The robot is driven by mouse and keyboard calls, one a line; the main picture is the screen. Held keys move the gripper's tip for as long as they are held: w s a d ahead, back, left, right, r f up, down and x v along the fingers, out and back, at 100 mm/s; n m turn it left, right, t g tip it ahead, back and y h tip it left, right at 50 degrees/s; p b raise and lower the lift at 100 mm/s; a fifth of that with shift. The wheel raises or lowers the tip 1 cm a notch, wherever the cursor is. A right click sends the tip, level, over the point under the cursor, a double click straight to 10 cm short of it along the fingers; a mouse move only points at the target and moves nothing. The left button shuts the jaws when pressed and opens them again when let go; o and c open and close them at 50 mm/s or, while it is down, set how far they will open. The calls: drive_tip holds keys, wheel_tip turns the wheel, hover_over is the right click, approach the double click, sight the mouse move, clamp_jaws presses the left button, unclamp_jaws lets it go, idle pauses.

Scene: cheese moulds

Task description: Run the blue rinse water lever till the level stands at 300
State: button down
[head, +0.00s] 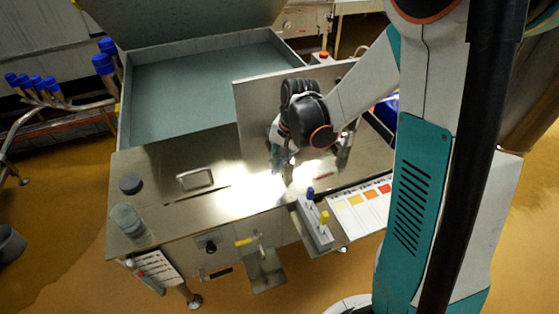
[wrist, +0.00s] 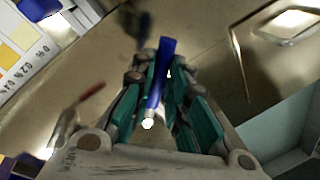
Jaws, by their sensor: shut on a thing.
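My gripper (head: 282,168) is low over the steel worktop, in front of an upright steel panel. In the wrist view my gripper (wrist: 158,105) is shut on a slim blue lever (wrist: 163,72) with a white end (wrist: 148,123). The fingers lie on both sides of it. Its base is not clear, and in the head view the gripper mostly covers it. A second blue handle (head: 310,193) and a yellow handle (head: 325,217) stand on a small grey block at the front. I cannot make out a level reading.
An open vat (head: 190,95) lies behind the worktop (head: 165,165). A metal bracket handle (head: 195,179), a dark knob (head: 131,184) and a clear jar (head: 126,221) are on the left. A colour card (head: 360,205) lies right, near a red-ended item (wrist: 88,95). Blue-capped pipes (head: 103,63) stand far left.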

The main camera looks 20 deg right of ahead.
drive_tip(key=c, duration=1.6)
unclamp_jaws()
drive_tip(key=shift+o, duration=0.2)
wheel_tip(320, 180, up, 12)
drive_tip(key=s+d, duration=0.1)
drive_tip(key=shift+s+d, duration=0.3)
drive_tip(key=shift+f, duration=0.1)
